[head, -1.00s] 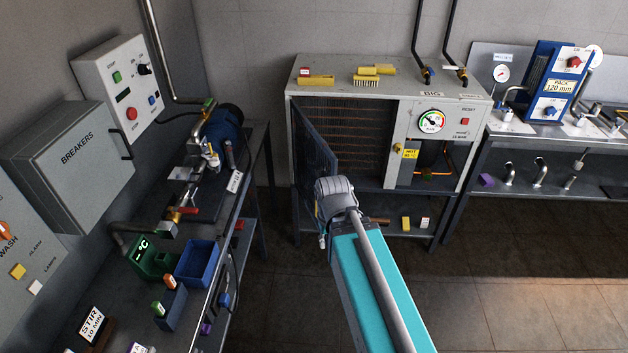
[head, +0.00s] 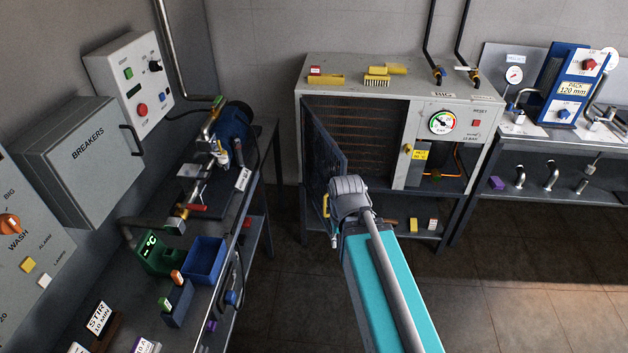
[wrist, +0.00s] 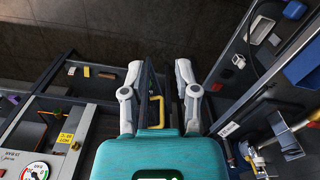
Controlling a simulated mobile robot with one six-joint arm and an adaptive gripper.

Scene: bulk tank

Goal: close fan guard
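The fan guard (head: 327,150) is a dark mesh door at the left of the grey cooling unit (head: 372,78). It stands swung open toward me, leaving the finned coil (head: 372,130) uncovered. Its yellow handle (head: 326,206) shows just left of my gripper (head: 349,192), whose fingertips are hidden in the head view. In the wrist view my gripper (wrist: 159,75) is open, one finger on each side of the guard (wrist: 149,80). The yellow handle (wrist: 157,108) lies between the fingers. I cannot tell whether either finger touches the guard.
A bench with a pump, valves and a blue bin (head: 205,260) runs along the left. The breaker box (head: 80,155) and a control panel (head: 130,75) hang above it. Another bench (head: 540,150) stands at right. The floor (head: 500,290) at right is clear.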

